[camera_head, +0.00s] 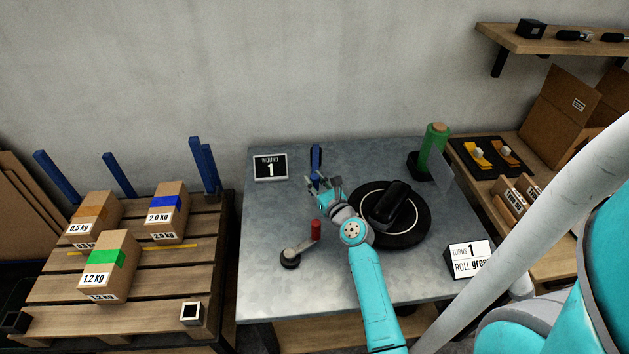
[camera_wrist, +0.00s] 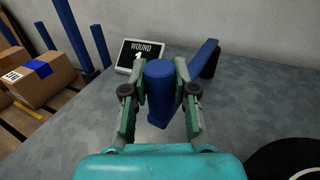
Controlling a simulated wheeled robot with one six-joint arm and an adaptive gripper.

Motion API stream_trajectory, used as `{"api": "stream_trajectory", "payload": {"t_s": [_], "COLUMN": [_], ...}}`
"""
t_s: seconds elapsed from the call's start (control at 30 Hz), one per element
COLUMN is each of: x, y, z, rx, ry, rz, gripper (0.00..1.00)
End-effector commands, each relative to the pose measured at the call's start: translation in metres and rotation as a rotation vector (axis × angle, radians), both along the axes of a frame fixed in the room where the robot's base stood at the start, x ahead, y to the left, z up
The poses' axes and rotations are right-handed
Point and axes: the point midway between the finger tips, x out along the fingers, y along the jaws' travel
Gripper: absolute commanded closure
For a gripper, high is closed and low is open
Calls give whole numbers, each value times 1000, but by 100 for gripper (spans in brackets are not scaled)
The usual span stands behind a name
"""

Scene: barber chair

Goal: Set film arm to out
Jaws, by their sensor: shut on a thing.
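The film arm is a blue lever on the grey bench. In the wrist view its upright blue cylindrical grip (camera_wrist: 159,90) stands between my fingers, and a blue bar (camera_wrist: 204,54) shows behind the right finger beside a small black post (camera_wrist: 210,68). Where bar and grip meet is hidden. My gripper (camera_wrist: 160,98) is shut on the grip, a finger touching each side. In the head view my gripper (camera_head: 321,183) is at the back middle of the bench, and the blue lever (camera_head: 316,161) shows just beyond it.
A black turntable (camera_head: 419,234) bearing a black object lies right of my gripper. A crank with a red knob (camera_head: 316,230) stands in front. A green film roll (camera_head: 435,148) is at the back right. Signs read "WOUND 1" (camera_head: 270,167) and "TURNS 1 ROLL green" (camera_head: 468,259).

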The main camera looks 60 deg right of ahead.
Motion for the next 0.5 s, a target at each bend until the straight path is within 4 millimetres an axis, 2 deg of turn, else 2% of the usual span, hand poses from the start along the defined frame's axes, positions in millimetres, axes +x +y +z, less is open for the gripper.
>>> {"api": "stream_trajectory", "payload": {"t_s": [0.07, 0.1, 0.2, 0.5], "x": [0, 0, 0, -1], "y": [1, 1, 1, 0], "z": [0, 0, 0, 0], "rx": [0, 0, 0, 0], "ry": [0, 0, 0, 0], "rz": [2, 2, 1, 0], "gripper": [100, 71, 46, 46]}}
